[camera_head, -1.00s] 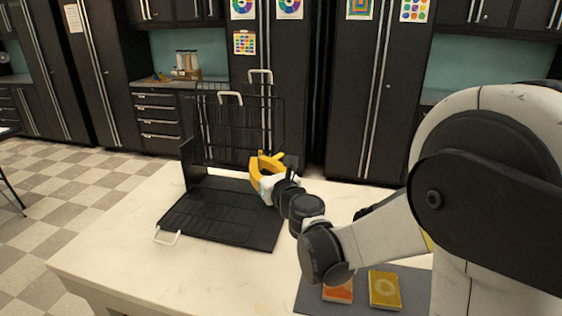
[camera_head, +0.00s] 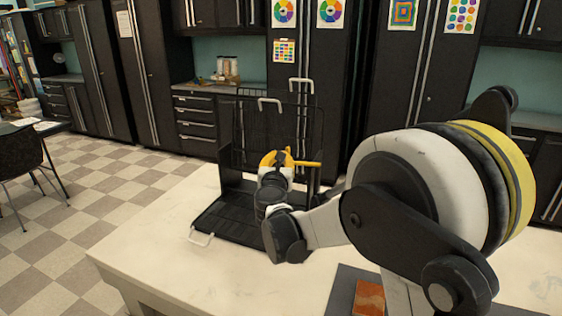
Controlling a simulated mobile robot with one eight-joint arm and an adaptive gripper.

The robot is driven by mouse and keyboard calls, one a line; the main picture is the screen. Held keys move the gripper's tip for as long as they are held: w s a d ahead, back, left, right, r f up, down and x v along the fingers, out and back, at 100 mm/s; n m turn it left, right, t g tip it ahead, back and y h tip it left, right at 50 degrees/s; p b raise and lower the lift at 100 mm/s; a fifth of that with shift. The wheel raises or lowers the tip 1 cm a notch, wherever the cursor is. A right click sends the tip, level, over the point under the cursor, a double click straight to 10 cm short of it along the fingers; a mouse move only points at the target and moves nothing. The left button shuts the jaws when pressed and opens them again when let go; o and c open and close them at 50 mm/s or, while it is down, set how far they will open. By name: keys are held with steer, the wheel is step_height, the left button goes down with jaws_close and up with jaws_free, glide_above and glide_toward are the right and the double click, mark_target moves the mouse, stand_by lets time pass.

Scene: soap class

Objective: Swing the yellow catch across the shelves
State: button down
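The black wire rack (camera_head: 229,215) stands on the pale table, with one shelf lying flat toward me and others folded upright behind it. The yellow catch (camera_head: 307,163) shows as a short bar, about level, pointing right in front of the upright shelves. My gripper (camera_head: 276,158), with yellow-orange curved fingers, is at the bar's left end, before the upright shelves. My wrist hides much of the fingers. I cannot tell whether they grip the catch or only touch it.
White handles (camera_head: 270,101) stand on the upright shelves, and another (camera_head: 201,238) is on the flat shelf's front edge. An orange soap bar (camera_head: 369,298) lies on a dark mat (camera_head: 343,287) near me. The table's left front (camera_head: 150,250) is clear.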

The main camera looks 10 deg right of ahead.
steer(key=shift+d+x, duration=0.15)
steer(key=shift+x, duration=0.45)
steer(key=shift+d+x, duration=0.15)
steer(key=shift+x, duration=0.5)
